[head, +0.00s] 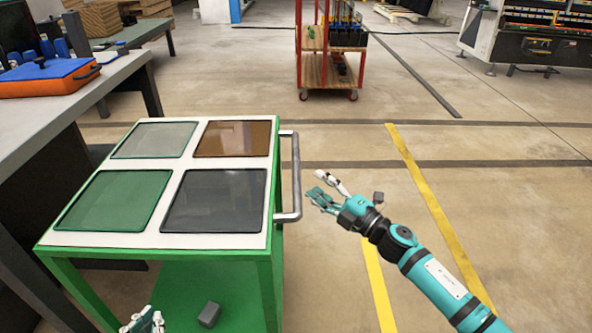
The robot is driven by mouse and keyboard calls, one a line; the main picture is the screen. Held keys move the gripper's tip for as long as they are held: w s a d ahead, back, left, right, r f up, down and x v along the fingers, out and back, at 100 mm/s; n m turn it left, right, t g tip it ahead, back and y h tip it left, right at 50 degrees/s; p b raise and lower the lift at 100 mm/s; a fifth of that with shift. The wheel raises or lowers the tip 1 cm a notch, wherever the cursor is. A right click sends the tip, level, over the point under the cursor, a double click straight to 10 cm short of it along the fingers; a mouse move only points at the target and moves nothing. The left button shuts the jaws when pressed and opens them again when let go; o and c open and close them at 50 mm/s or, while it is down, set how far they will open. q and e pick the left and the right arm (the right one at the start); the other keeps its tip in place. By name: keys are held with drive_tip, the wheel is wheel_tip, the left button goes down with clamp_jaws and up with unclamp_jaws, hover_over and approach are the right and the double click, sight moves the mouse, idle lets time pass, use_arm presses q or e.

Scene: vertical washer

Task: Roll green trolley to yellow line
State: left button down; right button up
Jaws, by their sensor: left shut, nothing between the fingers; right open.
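The green trolley (150,252) stands on the left, with a white top holding several inset panels and a grey tubular handle (295,175) on its right side. A yellow line (430,200) runs along the floor right of the trolley, partly hidden by my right arm. A second yellow strip (376,283) shows nearer, between the trolley and my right arm. My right gripper (322,187) is open and empty, just right of the handle and apparently apart from it. My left gripper (145,322) is shut and empty at the bottom edge, in front of the trolley's lower shelf; it is partly cut off.
A grey workbench (60,115) with an orange and blue case (48,78) stands close along the trolley's left. A red-framed cart (330,62) stands farther back. A dark machine (535,40) is at the back right. The floor right of the trolley is clear.

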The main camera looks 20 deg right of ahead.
sight(296, 169)
drive_tip(key=x, duration=0.7)
drive_tip(key=shift+w+a+b, duration=0.15)
drive_tip(key=shift+w+b, duration=0.1)
drive_tip(key=shift+b, duration=0.1)
drive_tip(key=shift+w+a, duration=0.25)
drive_tip(key=shift+w, duration=0.15)
use_arm(q)
drive_tip(key=r+t, duration=0.1)
drive_tip(key=w+r, duration=0.1)
drive_tip(key=d+r+t, duration=0.1)
drive_tip(key=shift+w+r+t+h, duration=0.25)
drive_tip(key=shift+r+t+h, duration=0.05)
drive_tip(key=shift+r+h, duration=0.1)
use_arm(e)
clamp_jaws()
